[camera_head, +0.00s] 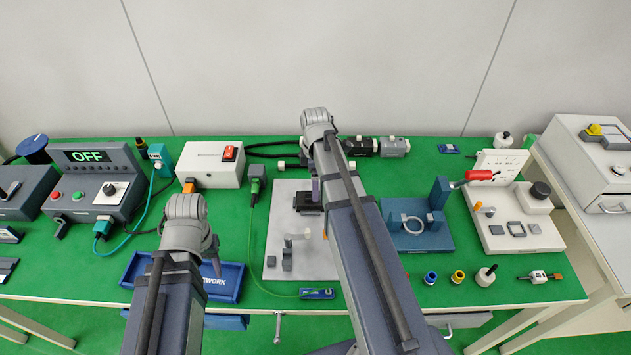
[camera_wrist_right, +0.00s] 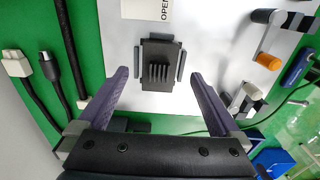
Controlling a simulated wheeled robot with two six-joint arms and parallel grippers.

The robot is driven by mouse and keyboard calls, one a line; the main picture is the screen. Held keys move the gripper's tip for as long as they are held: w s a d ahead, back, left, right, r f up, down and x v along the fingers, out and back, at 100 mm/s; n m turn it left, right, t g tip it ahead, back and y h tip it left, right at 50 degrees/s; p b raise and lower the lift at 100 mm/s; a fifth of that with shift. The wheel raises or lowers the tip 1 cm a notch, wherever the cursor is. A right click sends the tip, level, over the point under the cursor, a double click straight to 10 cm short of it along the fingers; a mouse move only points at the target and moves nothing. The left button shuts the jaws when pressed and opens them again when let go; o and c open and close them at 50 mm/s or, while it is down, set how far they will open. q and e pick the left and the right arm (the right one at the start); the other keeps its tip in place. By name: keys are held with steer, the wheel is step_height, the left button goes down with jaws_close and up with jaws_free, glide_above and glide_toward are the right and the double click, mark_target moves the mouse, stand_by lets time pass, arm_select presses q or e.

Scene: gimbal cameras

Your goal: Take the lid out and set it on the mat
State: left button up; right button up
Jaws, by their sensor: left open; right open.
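A black finned block (camera_wrist_right: 160,74), apparently the lid, sits in a dark square holder on a light grey plate (camera_wrist_right: 205,20). In the head view the dark holder (camera_head: 308,203) shows beside my right arm, partly covered. My right gripper (camera_wrist_right: 158,84) is open, with its purple fingers spread on either side of the holder; I see no contact. In the head view only a bit of this gripper (camera_head: 315,190) shows. My left gripper (camera_head: 213,254) is open near the blue tray, mostly hidden by its wrist. The green mat (camera_head: 262,222) covers the bench top.
The blue tray (camera_head: 232,285) lies under my left gripper. A white crank with an orange knob (camera_wrist_right: 268,61) and a small clamp (camera_wrist_right: 246,97) stand near the holder. A blue fixture (camera_head: 415,235) is right of my right arm.

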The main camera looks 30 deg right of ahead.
mark_target(310, 197)
arm_select(q)
step_height(310, 197, down, 5)
steer(key=b, duration=0.3)
steer(key=shift+b, duration=0.4)
arm_select(e)
step_height(310, 197, down, 5)
steer(key=shift+r, duration=0.1)
arm_select(q)
steer(key=shift+r, duration=0.1)
arm_select(e)
steer(key=c, duration=1.3)
arm_select(q)
steer(key=shift+r, duration=0.1)
arm_select(e)
steer(key=shift+r, duration=0.15)
arm_select(q)
steer(key=shift+r+p, duration=1.1)
steer(key=shift+p, duration=0.15)
arm_select(e)
steer(key=shift+r, duration=1.1)
